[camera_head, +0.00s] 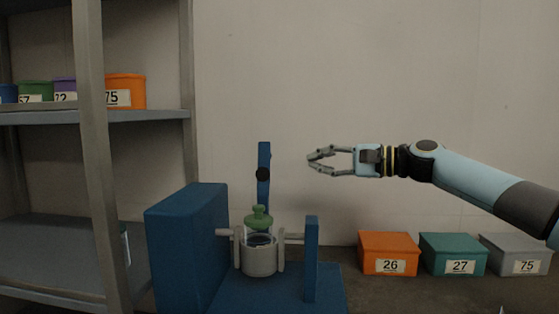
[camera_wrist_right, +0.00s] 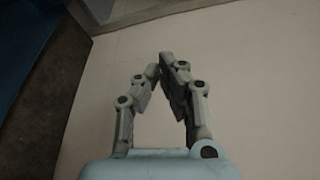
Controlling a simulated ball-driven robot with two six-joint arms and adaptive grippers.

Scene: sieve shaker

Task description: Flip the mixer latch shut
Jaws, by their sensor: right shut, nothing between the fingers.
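The blue mixer (camera_head: 186,245) stands on the surface at the lower middle of the head view. Its latch (camera_head: 264,158) is a blue upright bar with a black round knob, standing behind the jar. A clear jar with a green lid (camera_head: 259,217) sits in a grey holder (camera_head: 261,262) between the mixer's blocks. My right gripper (camera_head: 311,159) is to the right of the latch at about the height of its upper part, apart from it in the picture. Its fingertips meet with nothing between them, as the right wrist view (camera_wrist_right: 168,60) also shows. My left gripper is not in view.
A grey metal shelf (camera_head: 150,116) stands at the left with several numbered boxes on it. Orange (camera_head: 388,254), teal (camera_head: 452,254) and grey (camera_head: 516,254) boxes stand along the wall at the lower right. The space around my right gripper is clear.

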